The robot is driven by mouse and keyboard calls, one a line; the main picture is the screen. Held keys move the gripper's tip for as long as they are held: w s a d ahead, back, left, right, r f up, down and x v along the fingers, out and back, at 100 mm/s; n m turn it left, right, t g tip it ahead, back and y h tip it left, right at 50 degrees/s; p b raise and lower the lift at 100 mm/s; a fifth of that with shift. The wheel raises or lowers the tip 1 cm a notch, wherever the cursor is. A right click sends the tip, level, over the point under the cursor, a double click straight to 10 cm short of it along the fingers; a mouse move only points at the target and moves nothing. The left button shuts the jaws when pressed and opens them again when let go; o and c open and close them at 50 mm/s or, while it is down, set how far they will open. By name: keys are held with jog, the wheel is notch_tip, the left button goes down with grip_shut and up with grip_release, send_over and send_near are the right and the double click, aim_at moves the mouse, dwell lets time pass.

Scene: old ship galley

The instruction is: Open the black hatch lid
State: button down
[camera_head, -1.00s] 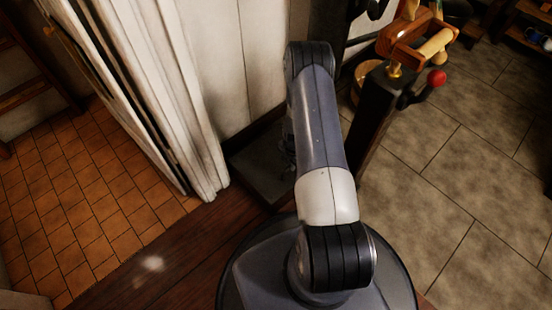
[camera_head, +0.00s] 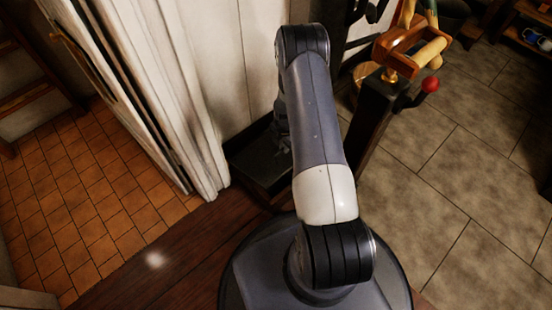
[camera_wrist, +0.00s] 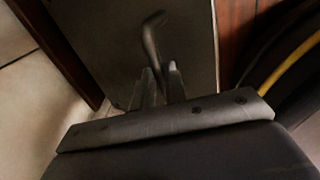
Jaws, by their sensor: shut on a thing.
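The black hatch lid (camera_head: 248,160) is low against the white panel wall, left of my arm in the head view. My arm covers its right part. In the wrist view the lid is a dark flat plate (camera_wrist: 195,55) filling the upper middle. A bent dark handle (camera_wrist: 151,38) stands out from it. My gripper (camera_wrist: 161,82) is shut on the lower part of this handle, with a finger on each side. The exact contact is dim. In the head view my gripper (camera_head: 283,142) is mostly hidden below the arm's elbow. I cannot tell the lid's angle for certain.
A white door frame (camera_head: 185,120) stands close on the left, with orange tiles (camera_head: 75,200) beyond. A dark post with a red-knobbed lever (camera_head: 430,84) stands close right of my arm. Grey floor tiles (camera_head: 450,180) are open at right.

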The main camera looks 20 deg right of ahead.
jog(key=shift+w+a+r, duration=0.1)
jog(key=shift+w+r, duration=0.1)
jog(key=shift+w, duration=0.3)
jog(key=w+r, duration=0.1)
jog(key=w+a+r, duration=0.1)
jog(key=w+r, duration=0.1)
jog(key=shift+w+a+r, duration=0.25)
jog(key=shift+w+r, duration=0.05)
jog(key=shift+w+a+r, duration=0.25)
jog(key=shift+w+r, duration=0.15)
jog(key=shift+w, duration=0.3)
jog(key=shift+w+a+r, duration=0.3)
jog(key=shift+w+r, duration=0.15)
jog(key=shift+w, duration=0.3)
jog(key=shift+w+a+r, duration=0.25)
jog(key=shift+w+r, duration=0.15)
jog(key=shift+w, duration=0.3)
jog(key=w, duration=0.1)
jog(key=w+a+r+b, duration=0.1)
jog(key=w, duration=0.1)
jog(key=w+b, duration=0.1)
jog(key=w, duration=0.1)
jog(key=shift+a+r, duration=0.2)
jog(key=shift+a, duration=0.15)
